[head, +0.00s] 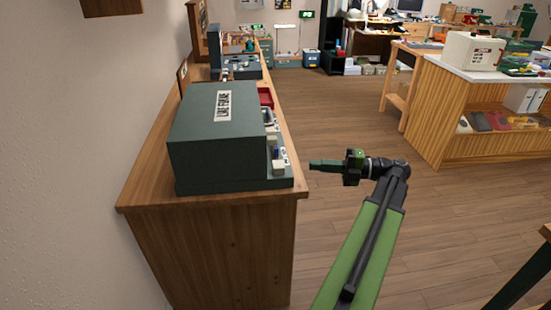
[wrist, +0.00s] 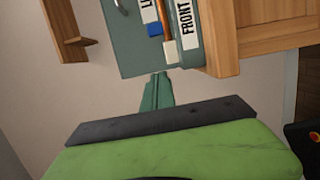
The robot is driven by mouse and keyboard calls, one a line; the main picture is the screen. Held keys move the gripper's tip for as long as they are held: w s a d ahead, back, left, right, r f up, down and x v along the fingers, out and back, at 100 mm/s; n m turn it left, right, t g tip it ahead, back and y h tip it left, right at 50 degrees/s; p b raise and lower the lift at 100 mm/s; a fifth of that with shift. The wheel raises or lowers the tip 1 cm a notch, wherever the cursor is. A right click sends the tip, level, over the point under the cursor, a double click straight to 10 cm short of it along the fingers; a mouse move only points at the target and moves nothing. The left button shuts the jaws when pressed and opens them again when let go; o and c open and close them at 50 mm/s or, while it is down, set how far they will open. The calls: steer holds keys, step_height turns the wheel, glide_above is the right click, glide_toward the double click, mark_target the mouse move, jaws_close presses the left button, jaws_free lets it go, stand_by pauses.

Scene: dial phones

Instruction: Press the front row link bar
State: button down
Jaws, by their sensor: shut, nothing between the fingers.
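A dark green box (head: 215,130) with a white label on top stands on the wooden counter. Its right side carries small controls, among them a cream block (head: 278,167). In the wrist view its green panel (wrist: 128,48) shows a label reading FRONT (wrist: 185,22), with a cream block (wrist: 170,50), a blue block (wrist: 154,29) and an orange strip (wrist: 164,15) beside it. The cream block by FRONT may be the front row link bar; I cannot tell surely. My gripper (head: 312,164) is shut and empty, apart from the box's right side, pointing at it. Its tips (wrist: 158,76) show just below the panel's edge.
The wooden counter (head: 205,240) runs along the left wall, with a red tray (head: 266,97) and another dark device (head: 236,70) farther back. A shelf unit (head: 470,110) stands at right. The wooden floor (head: 330,110) between is clear.

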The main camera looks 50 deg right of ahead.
mark_target(276, 154)
steer(key=shift+s+d, duration=0.1)
steer(key=shift+d, duration=0.05)
steer(key=x, duration=0.9)
steer(key=shift+a, duration=0.25)
steer(key=w+d, duration=0.2)
steer(key=w, duration=0.1)
steer(key=shift+w, duration=0.1)
steer(key=shift+w+d, duration=0.2)
steer(key=shift+w, duration=0.1)
steer(key=w+d, duration=0.3)
steer(key=shift+w, duration=0.25)
